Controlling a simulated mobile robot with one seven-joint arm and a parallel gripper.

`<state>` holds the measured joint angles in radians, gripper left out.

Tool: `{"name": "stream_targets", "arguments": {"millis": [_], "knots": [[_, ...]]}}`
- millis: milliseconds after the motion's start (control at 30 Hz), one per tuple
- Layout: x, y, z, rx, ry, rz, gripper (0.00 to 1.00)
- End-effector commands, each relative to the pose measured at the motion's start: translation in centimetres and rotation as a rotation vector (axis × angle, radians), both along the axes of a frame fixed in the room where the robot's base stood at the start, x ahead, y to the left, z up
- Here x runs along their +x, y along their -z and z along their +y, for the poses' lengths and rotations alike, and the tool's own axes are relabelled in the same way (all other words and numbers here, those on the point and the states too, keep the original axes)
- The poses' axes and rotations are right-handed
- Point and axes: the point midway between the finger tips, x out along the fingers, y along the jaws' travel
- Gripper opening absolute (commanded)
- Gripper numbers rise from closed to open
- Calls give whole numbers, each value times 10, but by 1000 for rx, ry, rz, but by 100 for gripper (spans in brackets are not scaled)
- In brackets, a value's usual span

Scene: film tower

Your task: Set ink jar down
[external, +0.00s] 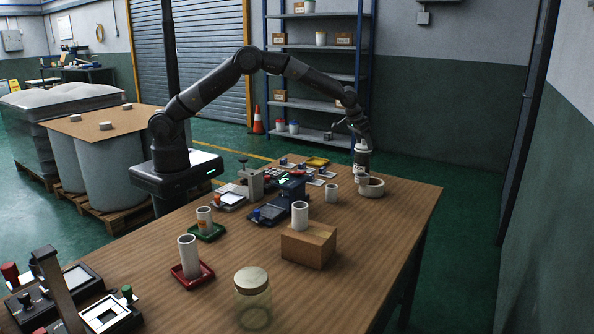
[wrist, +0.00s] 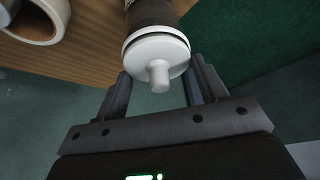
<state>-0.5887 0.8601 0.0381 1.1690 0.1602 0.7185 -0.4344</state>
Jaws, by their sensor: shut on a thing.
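My gripper (wrist: 160,88) is shut on the ink jar (wrist: 157,48), which has a dark body and a white cap with a short round knob. In the wrist view the jar lies between the two fingers, its cap end towards the camera and its far end cut off by the top edge. In the external view my gripper (external: 361,146) is over the far right part of the wooden table (external: 385,230), with the small jar (external: 360,163) at its tip. I cannot tell whether the jar touches the tabletop.
A pale ring-shaped roll (external: 372,189) is just right of the jar, also in the wrist view (wrist: 36,22). A cardboard box (external: 308,246) bears a white tube (external: 300,215). A wooden-lidded glass jar (external: 253,304) stands at the front. The right table edge is clear.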

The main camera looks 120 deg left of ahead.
Motion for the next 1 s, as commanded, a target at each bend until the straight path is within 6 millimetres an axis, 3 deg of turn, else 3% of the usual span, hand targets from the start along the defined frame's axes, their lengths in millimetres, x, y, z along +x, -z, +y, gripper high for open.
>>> {"name": "stream_targets", "arguments": {"millis": [200, 233, 400, 500, 767, 1000], "knots": [[0, 2, 0, 1, 0, -1, 12], [0, 3, 0, 0, 0, 1, 66], [0, 3, 0, 0, 0, 1, 80], [0, 3, 0, 0, 0, 1, 87], [0, 1, 0, 0, 0, 0, 87], [-7, -28, -9, 1, 0, -1, 87]]}}
